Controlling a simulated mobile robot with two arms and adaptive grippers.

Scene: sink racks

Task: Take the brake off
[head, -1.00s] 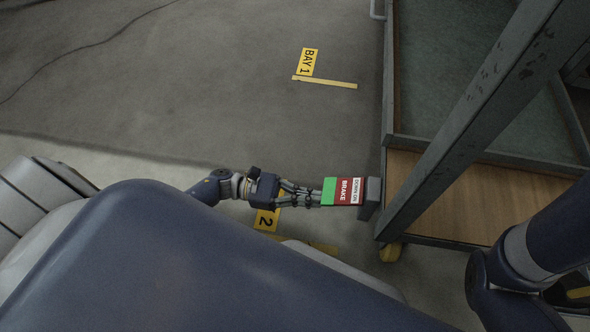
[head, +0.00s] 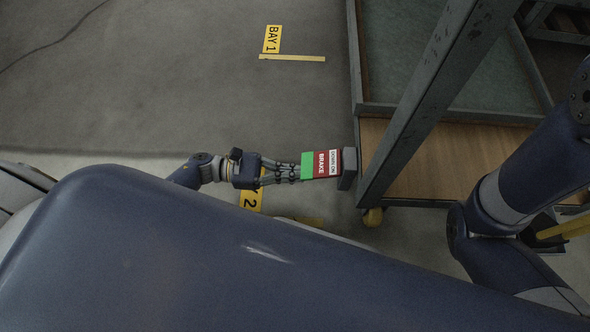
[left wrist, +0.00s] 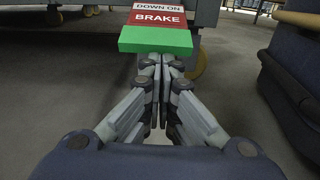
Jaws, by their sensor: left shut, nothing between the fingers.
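The brake pedal (head: 322,164) juts left from a grey block at the cart's lower corner. It is red, with a "BRAKE" label, a white "DOWN ON" strip and a green outer end. It also shows at the top of the left wrist view (left wrist: 156,22). My left gripper (head: 295,172) is shut and empty at the green end. In the left wrist view its closed fingers (left wrist: 160,62) reach just under the green edge; I cannot tell whether they touch it. My right arm is at the right, with its gripper out of view.
The grey cart (head: 405,130) has a slanting post and a wooden lower shelf (head: 425,165). A yellow caster (head: 372,217) stands below its corner. Yellow "BAY 1" (head: 271,39) and "2" (head: 251,198) markings lie on the floor. Open floor spreads to the upper left.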

